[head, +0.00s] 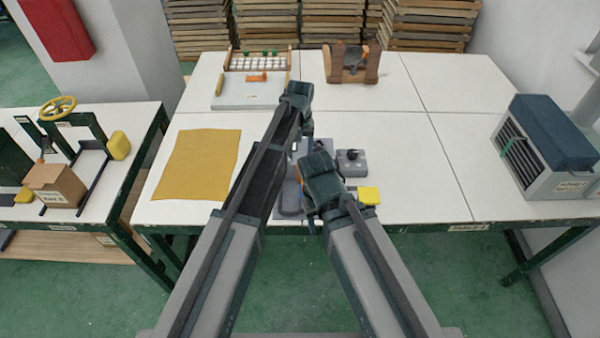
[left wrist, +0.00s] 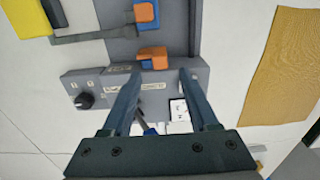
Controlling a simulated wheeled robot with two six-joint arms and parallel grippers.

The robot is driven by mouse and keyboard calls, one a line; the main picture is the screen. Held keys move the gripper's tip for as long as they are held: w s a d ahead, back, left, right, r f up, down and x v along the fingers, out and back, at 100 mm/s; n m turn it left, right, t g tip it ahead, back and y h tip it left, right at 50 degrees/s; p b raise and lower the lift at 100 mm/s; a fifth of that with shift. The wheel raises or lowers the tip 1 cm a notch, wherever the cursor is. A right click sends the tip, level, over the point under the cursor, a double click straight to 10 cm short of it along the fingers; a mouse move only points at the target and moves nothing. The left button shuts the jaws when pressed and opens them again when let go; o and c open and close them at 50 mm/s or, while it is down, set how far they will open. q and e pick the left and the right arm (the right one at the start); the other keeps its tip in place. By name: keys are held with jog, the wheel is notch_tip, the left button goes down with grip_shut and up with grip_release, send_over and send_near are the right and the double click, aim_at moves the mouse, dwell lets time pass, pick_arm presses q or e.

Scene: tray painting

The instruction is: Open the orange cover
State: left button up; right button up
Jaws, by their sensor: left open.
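A small orange cover (left wrist: 152,53) with blue under it sits at the edge of a grey device (left wrist: 110,88) in the left wrist view. My left gripper (left wrist: 160,74) is open, its two fingers on either side of the cover's line; whether they touch it cannot be told. A second orange and blue part (left wrist: 146,14) lies further up. In the head view my left gripper (head: 301,130) is over the device, and its fingers are mostly hidden. My right gripper (head: 312,212) is low over the device's near side; its jaws are unclear. The device (head: 352,165) is partly hidden by both arms.
A black knob (left wrist: 85,100) stands on the device. A yellow block (head: 368,195) is at the table's near edge. A mustard cloth (head: 195,165) lies left. A grey board (head: 240,92) and wooden holder (head: 350,65) stand behind.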

pick_arm(q)
notch_tip(320, 180, down, 7)
jog(key=b, duration=0.5)
jog(key=shift+b, duration=0.4)
jog(key=shift+r, duration=0.1)
grip_shut()
dwell(0.8)
